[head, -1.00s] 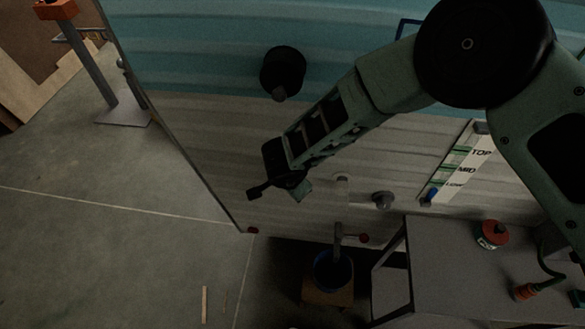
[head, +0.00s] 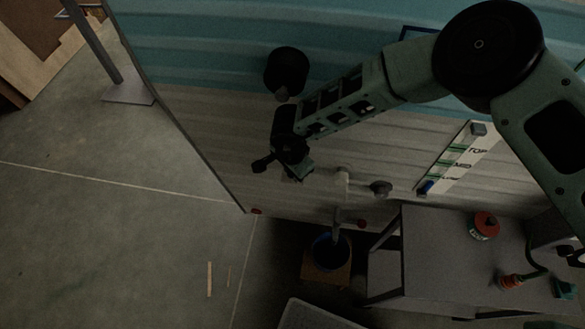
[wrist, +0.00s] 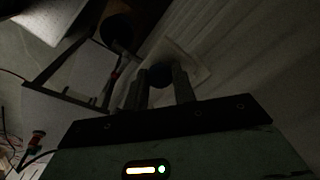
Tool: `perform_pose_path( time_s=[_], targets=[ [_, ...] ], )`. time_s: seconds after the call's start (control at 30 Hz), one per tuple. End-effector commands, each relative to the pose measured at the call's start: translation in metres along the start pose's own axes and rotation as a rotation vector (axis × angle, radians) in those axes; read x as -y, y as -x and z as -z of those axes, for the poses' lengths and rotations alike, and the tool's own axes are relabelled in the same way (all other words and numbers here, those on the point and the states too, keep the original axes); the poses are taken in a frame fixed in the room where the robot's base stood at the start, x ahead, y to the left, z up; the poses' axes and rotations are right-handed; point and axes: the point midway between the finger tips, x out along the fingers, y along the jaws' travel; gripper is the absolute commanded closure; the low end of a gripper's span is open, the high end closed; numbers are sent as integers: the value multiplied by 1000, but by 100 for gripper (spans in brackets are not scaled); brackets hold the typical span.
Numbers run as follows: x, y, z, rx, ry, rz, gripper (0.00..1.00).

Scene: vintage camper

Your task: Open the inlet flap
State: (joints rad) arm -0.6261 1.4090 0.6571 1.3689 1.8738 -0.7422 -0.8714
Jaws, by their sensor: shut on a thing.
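My gripper (head: 297,170) is at the lower cream part of the camper wall, left of a pale pipe fitting. In the wrist view, its two fingers (wrist: 161,82) are closed on a small dark round part (wrist: 160,75). That part stands in front of a pale square plate (wrist: 190,62) on the wall, which looks like the inlet flap. The fingers and the dim light hide most of the flap in the head view, and I cannot tell how far it is open.
A round black fitting (head: 286,68) sticks out of the wall above my gripper. A pale pipe (head: 342,180) and a grey knob (head: 381,188) are to the right. A blue bucket (head: 331,251) stands below. A grey table (head: 430,255) is at the lower right. The floor at left is mostly clear.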

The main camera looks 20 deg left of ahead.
Motion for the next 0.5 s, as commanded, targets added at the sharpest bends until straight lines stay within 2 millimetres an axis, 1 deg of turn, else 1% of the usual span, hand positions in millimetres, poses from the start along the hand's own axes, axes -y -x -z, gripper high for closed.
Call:
perform_pose_path(
  time_s=[0.1,0.13,0.2,0.5],
  targets=[
    [0,-1,0,0,0,0,100],
    [0,-1,0,0,0,0,68],
    [0,-1,0,0,0,0,52],
    [0,0,0,-1,0,0,52]
  ],
)
